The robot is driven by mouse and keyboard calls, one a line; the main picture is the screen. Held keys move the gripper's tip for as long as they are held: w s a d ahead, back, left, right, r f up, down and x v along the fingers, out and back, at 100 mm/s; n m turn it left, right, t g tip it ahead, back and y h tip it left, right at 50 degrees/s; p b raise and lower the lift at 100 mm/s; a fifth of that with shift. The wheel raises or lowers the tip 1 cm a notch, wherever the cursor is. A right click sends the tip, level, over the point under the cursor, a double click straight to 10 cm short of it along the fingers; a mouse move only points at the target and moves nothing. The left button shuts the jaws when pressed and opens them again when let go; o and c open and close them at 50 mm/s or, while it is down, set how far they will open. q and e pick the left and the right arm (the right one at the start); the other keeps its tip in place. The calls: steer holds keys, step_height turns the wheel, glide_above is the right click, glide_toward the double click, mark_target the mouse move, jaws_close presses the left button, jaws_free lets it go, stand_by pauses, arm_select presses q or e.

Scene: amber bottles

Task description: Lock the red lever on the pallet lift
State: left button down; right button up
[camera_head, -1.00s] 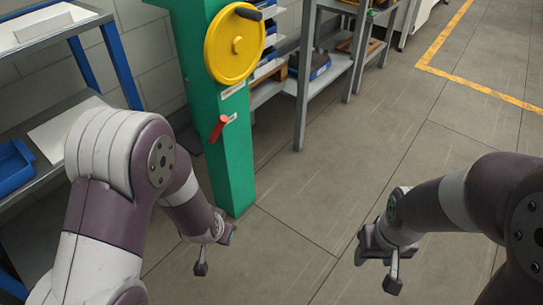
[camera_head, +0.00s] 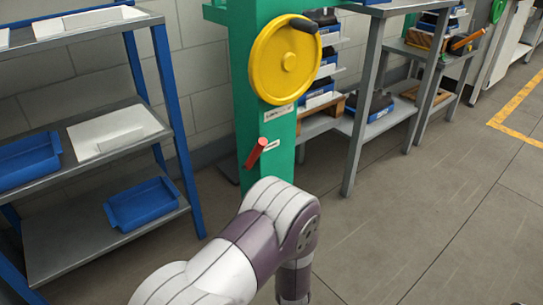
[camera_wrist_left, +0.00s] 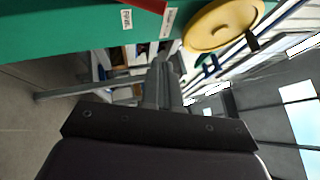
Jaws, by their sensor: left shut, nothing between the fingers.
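The red lever (camera_head: 256,153) sits on the front of the green column (camera_head: 246,90) of the pallet lift, below the yellow handwheel (camera_head: 284,60). It slants from upper right to lower left, beside a small white label. In the left wrist view part of the red lever (camera_wrist_left: 150,4) shows at the top edge, cut off by the frame. My left gripper (camera_wrist_left: 163,68) is shut and empty there, apart from the lever. In the head view my left arm stands in front of the column's lower part, and its gripper is out of frame. My right gripper is not in view.
A blue-framed shelf (camera_head: 95,110) with blue bins (camera_head: 142,203) stands left of the column. A grey workbench (camera_head: 365,105) with loaded shelves stands behind it to the right. The floor (camera_head: 420,220) at the right is clear.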

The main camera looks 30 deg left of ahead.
mark_target(260, 142)
arm_select(q)
steer(key=s+a+b+x, duration=0.1)
steer(key=b+x, duration=0.5)
steer(key=x, duration=0.6)
steer(key=shift+a+r, duration=0.4)
steer(key=shift+a, duration=0.45)
steer(key=a+r+g+p, duration=0.1)
steer(key=p, duration=0.3)
steer(key=w+a+r+n+g+p, duration=0.1)
steer(key=r+p, duration=0.1)
steer(key=p, duration=0.2)
steer(key=a+r+n+g+h+p, duration=0.1)
steer(key=r+p, duration=0.1)
steer(key=p, duration=0.2)
steer(key=shift+w+a, duration=0.2)
steer(key=shift+a, duration=0.2)
steer(key=w+a+n+g+h+p, duration=0.1)
steer(key=a+p, duration=0.2)
steer(key=w+a+n+g+h+p, duration=0.1)
steer(key=a+p, duration=0.1)
steer(key=p, duration=0.1)
steer(key=w+a+n+g+h+p, duration=0.1)
steer(key=a+p, duration=0.2)
steer(key=p, duration=0.1)
steer(key=shift+w+a+r, duration=0.2)
steer(key=shift+w+a, duration=0.1)
